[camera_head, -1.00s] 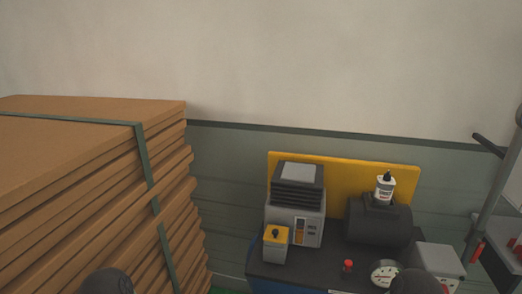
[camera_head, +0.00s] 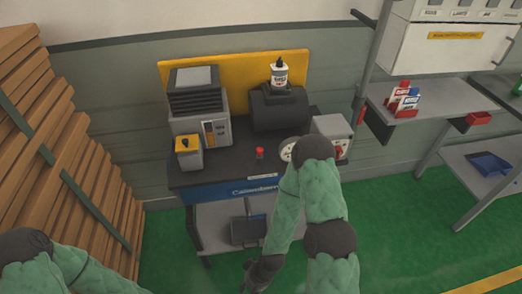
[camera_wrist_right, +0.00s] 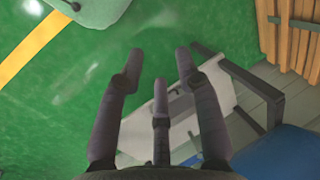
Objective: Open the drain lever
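A compressor unit sits on a dark-topped blue cart (camera_head: 240,188); its black tank (camera_head: 279,108) and grey machine box (camera_head: 201,118) stand on top. A small red knob (camera_head: 259,152) stands upright on the cart top, beside a round gauge (camera_head: 286,150) partly covered by my right arm. I cannot pick out a drain lever for certain. My right gripper (camera_head: 262,272) hangs low in front of the cart's lower shelf. In the right wrist view, its fingers (camera_wrist_right: 160,65) are spread and empty, above the floor and shelf. My left arm shows at lower left, its gripper out of view.
Stacked brown boards (camera_head: 60,150) stand left of the cart. A grey rack (camera_head: 425,95) with red-and-white bottles (camera_head: 404,100) and a blue bin (camera_head: 490,163) stands at right. Green floor (camera_head: 400,230) is clear between the cart and the rack.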

